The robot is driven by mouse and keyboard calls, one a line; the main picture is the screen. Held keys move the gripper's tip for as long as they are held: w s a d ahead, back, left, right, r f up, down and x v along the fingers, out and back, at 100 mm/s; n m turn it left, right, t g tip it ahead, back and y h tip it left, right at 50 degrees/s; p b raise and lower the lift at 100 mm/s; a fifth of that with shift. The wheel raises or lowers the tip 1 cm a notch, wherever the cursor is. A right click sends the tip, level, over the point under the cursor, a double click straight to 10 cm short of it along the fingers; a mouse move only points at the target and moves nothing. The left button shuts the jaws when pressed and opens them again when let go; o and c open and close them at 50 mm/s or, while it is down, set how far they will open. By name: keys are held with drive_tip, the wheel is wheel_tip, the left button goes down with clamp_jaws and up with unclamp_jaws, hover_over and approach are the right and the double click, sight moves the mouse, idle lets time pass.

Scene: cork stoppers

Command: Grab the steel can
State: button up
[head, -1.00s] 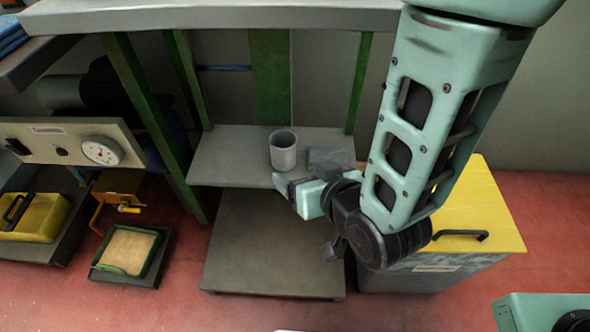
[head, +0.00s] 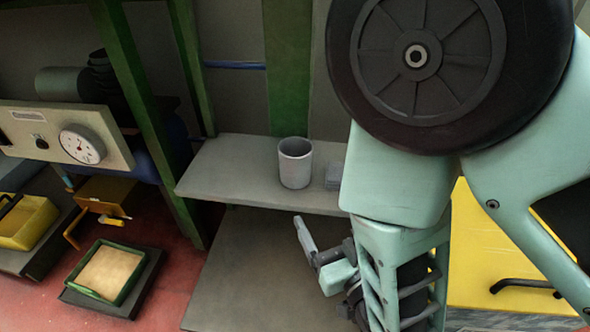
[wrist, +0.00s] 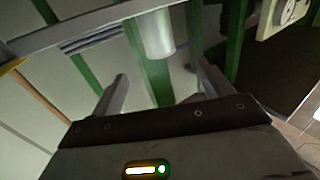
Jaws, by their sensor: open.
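The steel can (head: 294,163) is a grey open-topped cylinder standing upright on the grey middle shelf (head: 230,170), near its front edge. In the wrist view the can (wrist: 157,36) shows at the top centre, ahead of my gripper and apart from it. My gripper (wrist: 160,90) is open and empty, with its fingers spread to either side below the can. In the head view my gripper (head: 310,245) is in front of and below the shelf, to the lower right of the can; part of it is hidden by my arm.
Green posts (head: 190,65) frame the shelf. A yellow-lidded bin (head: 485,260) stands at right. A gauge panel (head: 70,140) and a sand-coloured tray (head: 108,272) are at left.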

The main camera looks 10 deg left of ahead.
sight(302, 169)
drive_tip(key=b+x, duration=0.5)
drive_tip(key=x, duration=0.6)
drive_tip(key=b+x, duration=0.3)
drive_tip(key=x, duration=0.2)
drive_tip(key=shift+w+d+f+b, duration=0.15)
drive_tip(key=shift+d+b, duration=0.05)
drive_tip(key=shift+b, duration=0.15)
drive_tip(key=shift+w+a, duration=0.1)
drive_tip(key=shift+w, duration=0.05)
drive_tip(key=c, duration=1.1)
